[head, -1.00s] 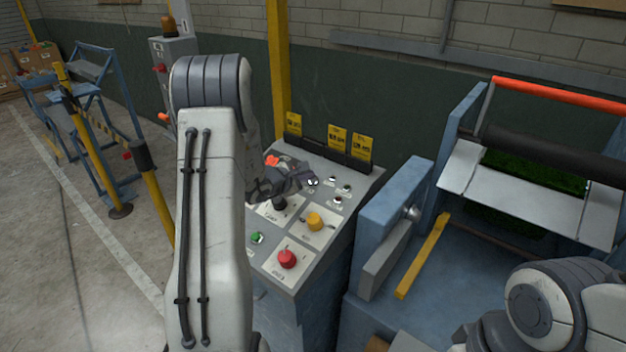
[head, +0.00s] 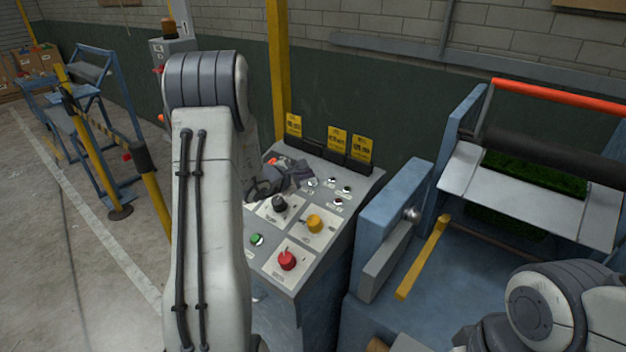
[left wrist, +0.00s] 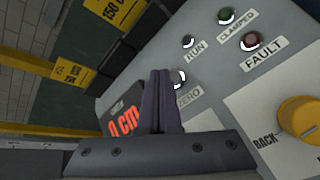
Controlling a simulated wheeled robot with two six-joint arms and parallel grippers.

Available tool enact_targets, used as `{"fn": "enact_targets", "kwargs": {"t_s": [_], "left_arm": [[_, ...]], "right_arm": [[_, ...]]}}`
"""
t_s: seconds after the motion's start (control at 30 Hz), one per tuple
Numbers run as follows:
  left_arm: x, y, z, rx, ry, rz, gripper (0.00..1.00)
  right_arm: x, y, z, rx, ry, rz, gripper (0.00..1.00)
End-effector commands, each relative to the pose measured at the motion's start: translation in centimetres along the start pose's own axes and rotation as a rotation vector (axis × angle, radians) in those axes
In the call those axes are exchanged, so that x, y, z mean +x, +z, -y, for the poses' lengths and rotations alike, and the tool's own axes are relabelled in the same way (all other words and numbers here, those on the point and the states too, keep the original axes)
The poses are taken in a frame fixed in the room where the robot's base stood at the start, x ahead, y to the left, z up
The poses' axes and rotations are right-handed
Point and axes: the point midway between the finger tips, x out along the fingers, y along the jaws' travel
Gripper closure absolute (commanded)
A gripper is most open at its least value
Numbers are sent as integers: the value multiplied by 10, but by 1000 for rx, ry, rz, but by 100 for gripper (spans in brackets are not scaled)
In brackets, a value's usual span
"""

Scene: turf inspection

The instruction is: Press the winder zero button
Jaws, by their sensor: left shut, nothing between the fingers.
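The winder zero button (left wrist: 178,78) is a small round button in a pale ring above the "ZERO" label in the left wrist view. In the head view the button (head: 312,182) is on the sloped grey console, just below my left fingertips. My left gripper (head: 306,170) is shut and empty over the console. In the left wrist view its dark fingertips (left wrist: 160,74) appear just left of the button and overlap the label's left side; I cannot tell whether they touch the panel. Only part of my right arm shows at lower right; its gripper is out of view.
The console (head: 362,190) also carries an orange "0 CM" display (left wrist: 123,124), RUN, CLAMPED and FAULT lamps, a yellow knob (head: 314,222), a black knob (head: 280,203), a green button (head: 257,239) and a red button (head: 287,260). Yellow cards stand along its back edge.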

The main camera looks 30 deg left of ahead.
Motion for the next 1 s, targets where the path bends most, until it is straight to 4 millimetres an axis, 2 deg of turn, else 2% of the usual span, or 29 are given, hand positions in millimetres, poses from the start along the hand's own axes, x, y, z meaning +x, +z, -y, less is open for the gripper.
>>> {"fn": "enact_targets", "kwargs": {"t_s": [0.47,1.0], "left_arm": [[-5,4,-4,1,2,1,100],[-37,28,-28,1,2,1,100]], "right_arm": [[-2,0,0,0,0,0,24],[-20,-1,2,0,0,0,24]]}}
